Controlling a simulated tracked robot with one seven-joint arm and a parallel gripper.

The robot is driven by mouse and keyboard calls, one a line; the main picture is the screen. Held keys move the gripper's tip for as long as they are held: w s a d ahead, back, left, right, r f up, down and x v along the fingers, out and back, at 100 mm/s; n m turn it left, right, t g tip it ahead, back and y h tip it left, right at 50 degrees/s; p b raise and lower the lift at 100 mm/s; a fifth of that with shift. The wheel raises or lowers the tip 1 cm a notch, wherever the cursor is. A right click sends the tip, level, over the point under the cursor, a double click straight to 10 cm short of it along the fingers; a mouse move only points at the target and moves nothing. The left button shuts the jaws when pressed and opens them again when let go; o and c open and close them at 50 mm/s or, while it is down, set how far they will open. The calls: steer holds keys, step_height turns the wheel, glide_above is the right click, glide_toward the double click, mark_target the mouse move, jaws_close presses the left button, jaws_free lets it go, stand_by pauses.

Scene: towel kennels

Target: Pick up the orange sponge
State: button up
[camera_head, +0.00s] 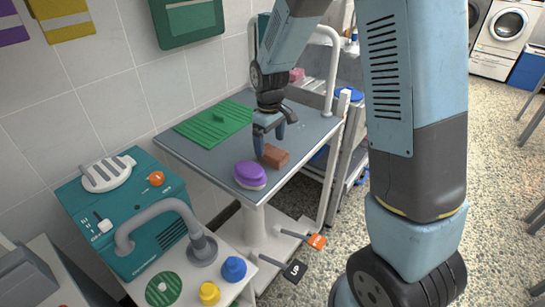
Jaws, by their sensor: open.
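A brownish-orange block (275,157), which looks like the orange sponge, lies on the grey table top (205,158) near its front right edge. My gripper (269,141) points down over it, open and empty. One finger overlaps the block's left end in the picture; the other is behind and to the right. I cannot tell whether a finger touches the block.
A purple brush (250,174) lies just left of the block. A green ribbed mat (214,124) lies farther back. A white rail (333,70) rises at the table's far right. A teal machine (140,225) stands front left.

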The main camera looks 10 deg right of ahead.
mark_target(271, 150)
steer(key=f, duration=0.5)
steer(key=shift+d, duration=0.25)
steer(key=c, duration=1.1)
steer(key=shift+r, duration=0.1)
steer(key=shift+r, duration=0.55)
steer(key=s+r, duration=0.1)
steer(key=r, duration=0.1)
steer(key=s+r, duration=0.2)
steer(key=r, duration=0.1)
steer(key=s+d+r, duration=0.1)
steer(key=r, duration=0.1)
steer(key=shift+s+d+r, duration=0.1)
steer(key=shift+s+r, duration=0.25)
steer(key=shift+r, duration=0.05)
steer(key=s+r, duration=0.1)
steer(key=s, duration=0.2)
steer(key=s+d+r, duration=0.1)
steer(key=s, duration=0.2)
steer(key=s+d+r, duration=0.1)
steer(key=s+r, duration=0.1)
steer(key=s, duration=0.1)
